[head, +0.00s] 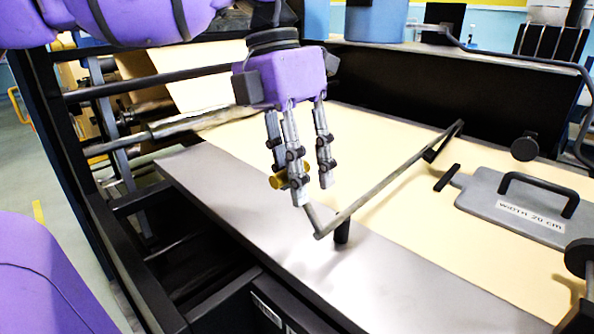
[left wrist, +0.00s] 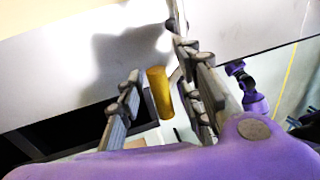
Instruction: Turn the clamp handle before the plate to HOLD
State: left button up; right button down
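The clamp handle has a yellow grip (head: 278,181) near the left end of a thin metal bar (head: 385,182) that runs slantwise above the cream sheet. The grip also shows in the left wrist view (left wrist: 160,92). My left gripper (head: 298,183) points down at the grip, its fingers on either side. In the left wrist view (left wrist: 158,100) narrow gaps seem to show between fingers and grip, so it looks open around it. The grey plate (head: 485,190), labelled "WIDTH 20 cm", lies to the right. I cannot read a HOLD mark. My right gripper is not seen.
The cream paper (head: 440,255) lies over the table behind a bare metal front strip (head: 230,195). A black wall (head: 430,90) closes the back. A metal roller bar (head: 195,122) and black frame stand at the left. Black knobs (head: 524,148) stand near the plate.

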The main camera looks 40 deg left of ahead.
pick_arm(q)
grip_shut()
dwell(0.4)
